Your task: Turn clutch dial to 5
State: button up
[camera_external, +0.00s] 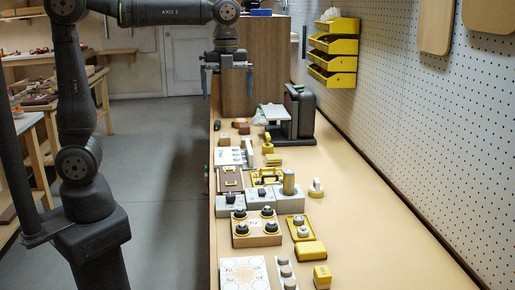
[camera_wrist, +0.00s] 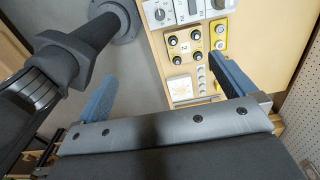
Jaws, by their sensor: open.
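My gripper (camera_external: 228,82) hangs high above the far end of the bench, pointing down, with its two fingers wide apart and nothing between them. In the wrist view my gripper (camera_wrist: 163,68) also shows open and empty. Grey boxes with dark knobs (camera_external: 231,198) stand mid-bench; they also show in the wrist view as white-faced dial boxes (camera_wrist: 160,13). Which dial is the clutch dial cannot be told, as labels are too small to read. My gripper is well away from all of them.
A white numbered plate (camera_external: 243,273) lies at the near bench edge. A small yellow tray (camera_external: 301,228) and a yellow block (camera_external: 311,251) sit to the right. A dark machine (camera_external: 298,112) and a wooden cabinet (camera_external: 262,60) stand farther back. The bench's right side is mostly clear beside the pegboard.

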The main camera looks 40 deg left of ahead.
jog(key=shift+r, duration=0.35)
